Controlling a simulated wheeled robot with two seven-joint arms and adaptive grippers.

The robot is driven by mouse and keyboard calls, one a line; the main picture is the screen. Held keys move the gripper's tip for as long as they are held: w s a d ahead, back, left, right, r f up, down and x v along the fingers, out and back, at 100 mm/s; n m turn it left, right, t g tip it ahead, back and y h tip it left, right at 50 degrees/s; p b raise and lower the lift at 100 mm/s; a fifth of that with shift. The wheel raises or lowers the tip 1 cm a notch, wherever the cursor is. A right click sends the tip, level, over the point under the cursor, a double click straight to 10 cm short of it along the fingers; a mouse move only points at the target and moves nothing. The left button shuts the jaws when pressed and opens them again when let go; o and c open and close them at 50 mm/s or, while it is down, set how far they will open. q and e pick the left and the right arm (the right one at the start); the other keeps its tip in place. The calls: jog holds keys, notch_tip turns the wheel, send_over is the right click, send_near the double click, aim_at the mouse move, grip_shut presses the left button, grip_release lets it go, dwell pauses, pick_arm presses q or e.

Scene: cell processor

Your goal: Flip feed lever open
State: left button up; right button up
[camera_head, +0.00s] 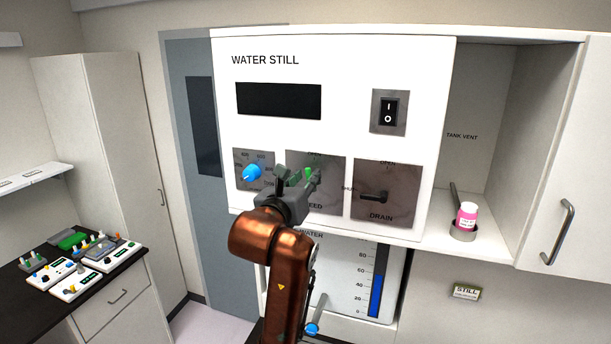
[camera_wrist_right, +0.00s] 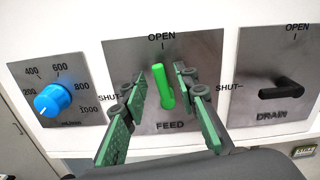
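The feed lever (camera_wrist_right: 162,88) is a green handle on a metal plate (camera_wrist_right: 137,50) marked OPEN at the top, SHUT at the left and FEED below. In the right wrist view it stands nearly upright, its upper end tipped slightly left towards OPEN. My right gripper (camera_wrist_right: 163,112) is open, with one green-padded finger on each side of the lever and visible gaps between. In the head view the right gripper (camera_head: 294,180) is in front of the feed plate and hides most of it; a bit of the green lever (camera_head: 308,173) shows. My left gripper is not in view.
The blue dial (camera_wrist_right: 54,101) is left of the feed plate. The black drain lever (camera_wrist_right: 281,93) lies sideways at the right. A power switch (camera_head: 389,111) is above. A counter with several devices (camera_head: 80,260) is far left.

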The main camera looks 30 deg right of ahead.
jog(key=shift+c, duration=0.7)
grip_shut()
jog(key=shift+s+d+m+b, duration=0.2)
jog(key=shift+s+m+b, duration=0.05)
jog(key=shift+m+b, duration=0.9)
jog(key=shift+o, duration=0.7)
grip_release()
